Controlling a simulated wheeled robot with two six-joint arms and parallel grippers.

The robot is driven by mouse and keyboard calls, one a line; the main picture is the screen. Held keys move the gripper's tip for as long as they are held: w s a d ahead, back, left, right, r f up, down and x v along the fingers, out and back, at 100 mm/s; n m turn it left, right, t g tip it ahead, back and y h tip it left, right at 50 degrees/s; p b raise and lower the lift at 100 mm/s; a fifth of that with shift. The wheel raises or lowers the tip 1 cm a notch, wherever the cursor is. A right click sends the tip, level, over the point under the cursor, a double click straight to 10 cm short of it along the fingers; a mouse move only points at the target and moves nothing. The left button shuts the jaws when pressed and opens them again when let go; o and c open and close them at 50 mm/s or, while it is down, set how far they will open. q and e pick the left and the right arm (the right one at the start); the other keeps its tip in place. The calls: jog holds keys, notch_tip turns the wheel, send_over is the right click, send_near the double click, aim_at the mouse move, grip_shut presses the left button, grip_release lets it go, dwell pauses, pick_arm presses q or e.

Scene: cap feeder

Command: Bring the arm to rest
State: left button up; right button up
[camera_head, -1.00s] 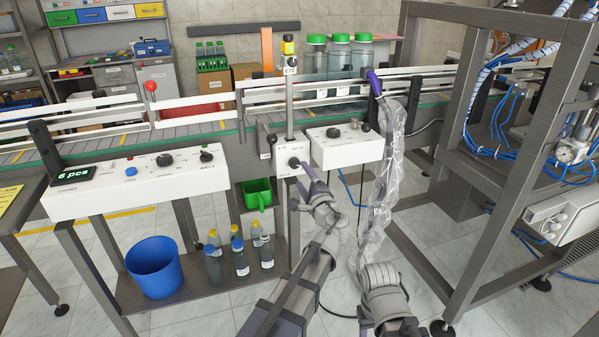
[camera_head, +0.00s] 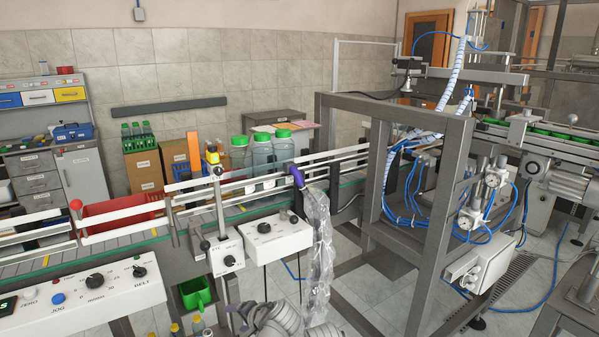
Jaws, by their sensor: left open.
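My left gripper (camera_head: 243,312) is at the bottom edge of the head view. It is open, with nothing seen in it. It is below the white switch box with a dark knob (camera_head: 229,262) and apart from it. Most of my left arm is cut off by the frame. An upright piece wrapped in clear plastic (camera_head: 318,250), which looks like my right arm, stands to the right. Its purple tip (camera_head: 297,177) is by the conveyor rail; whether its jaws are open cannot be seen.
The conveyor (camera_head: 140,237) runs behind the white control panel (camera_head: 85,300) and knob box (camera_head: 264,240). Large green-capped bottles (camera_head: 262,158) stand by it. A green bin (camera_head: 194,293) and small bottles are close left of my left gripper. A grey metal frame (camera_head: 430,235) stands right.

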pick_arm(q)
jog(key=s+d+r+n+g+h+p, duration=0.1)
jog(key=s+d+g+h+p, duration=0.2)
jog(key=s, duration=0.5)
jog(key=s+d+r+n+g+h+p, duration=0.1)
jog(key=s+d+r+g+h+p, duration=0.1)
jog(key=s+d+p, duration=0.4)
jog(key=s+d+g+h, duration=0.1)
jog(key=s+d+g, duration=0.1)
jog(key=s, duration=0.1)
jog(key=shift+s+d+r, duration=0.15)
jog(key=shift+s, duration=0.15)
pick_arm(e)
notch_tip(320, 180, up, 11)
jog(key=shift+r, duration=0.2)
